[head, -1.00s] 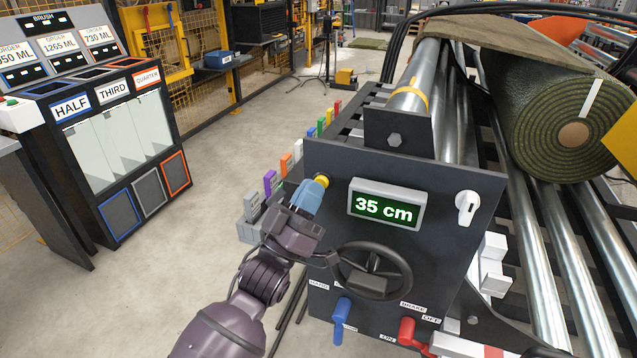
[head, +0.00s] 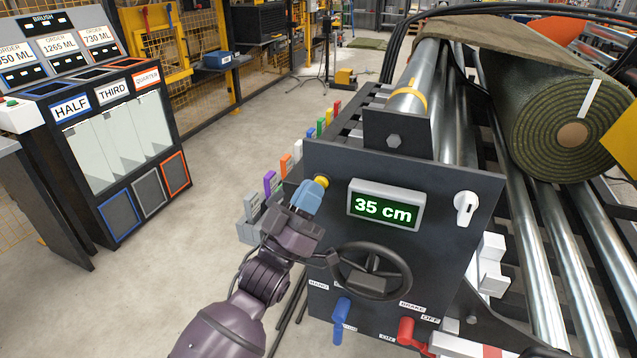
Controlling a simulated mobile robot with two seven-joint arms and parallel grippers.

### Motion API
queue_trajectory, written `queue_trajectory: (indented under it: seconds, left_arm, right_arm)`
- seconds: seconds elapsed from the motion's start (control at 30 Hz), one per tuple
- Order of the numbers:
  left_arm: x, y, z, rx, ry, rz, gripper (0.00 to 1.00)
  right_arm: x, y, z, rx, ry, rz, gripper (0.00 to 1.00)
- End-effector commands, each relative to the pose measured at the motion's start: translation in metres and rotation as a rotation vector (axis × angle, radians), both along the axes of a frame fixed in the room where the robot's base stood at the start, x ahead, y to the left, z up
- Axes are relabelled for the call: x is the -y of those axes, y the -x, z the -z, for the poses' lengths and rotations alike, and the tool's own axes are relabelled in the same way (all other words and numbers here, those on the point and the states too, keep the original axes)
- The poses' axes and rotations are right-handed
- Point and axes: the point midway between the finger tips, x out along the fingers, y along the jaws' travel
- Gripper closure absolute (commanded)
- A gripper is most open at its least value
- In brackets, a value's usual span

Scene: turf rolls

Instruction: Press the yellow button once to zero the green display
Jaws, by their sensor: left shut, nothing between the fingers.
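The yellow button (head: 321,181) is on the upper left of the dark machine panel (head: 440,172). The green display (head: 383,208), right of the button, reads "35 cm". My left gripper (head: 311,192) is shut and empty, its blue fingertips at the button and partly covering it. I cannot tell whether the fingertips touch the button or are just short of it. My right gripper is not in view.
Below the display are a black handwheel (head: 372,270), a blue lever (head: 341,308) and a red lever (head: 407,332). A white knob (head: 466,206) is to the right. A turf roll (head: 560,120) lies on steel rollers behind.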

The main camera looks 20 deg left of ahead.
Motion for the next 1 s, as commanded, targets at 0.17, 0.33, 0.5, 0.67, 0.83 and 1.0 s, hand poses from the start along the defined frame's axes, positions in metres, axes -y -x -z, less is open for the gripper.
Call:
queue_trajectory:
  seconds: [0.17, 0.33, 0.5, 0.67, 0.83, 1.0]
  left_arm:
    - [-0.001, 0.004, -0.010, 0.020, -0.010, -0.012, 1.00]
    - [0.000, 0.005, -0.008, 0.019, -0.008, -0.010, 1.00]
    - [0.000, 0.007, -0.009, 0.020, -0.006, -0.008, 1.00]
    - [-0.001, 0.019, -0.009, 0.018, -0.004, -0.007, 1.00]
    - [-0.001, 0.032, -0.007, 0.015, -0.004, -0.005, 1.00]
    - [-0.001, 0.046, -0.006, 0.012, -0.004, -0.005, 1.00]
  right_arm:
    - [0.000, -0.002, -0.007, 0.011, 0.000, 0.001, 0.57]
    - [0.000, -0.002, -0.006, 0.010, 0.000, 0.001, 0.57]
    - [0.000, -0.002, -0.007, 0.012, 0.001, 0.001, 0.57]
    - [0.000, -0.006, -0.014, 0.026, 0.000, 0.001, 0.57]
    - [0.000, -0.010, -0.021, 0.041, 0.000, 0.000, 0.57]
    - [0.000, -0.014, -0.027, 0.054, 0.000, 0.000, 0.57]
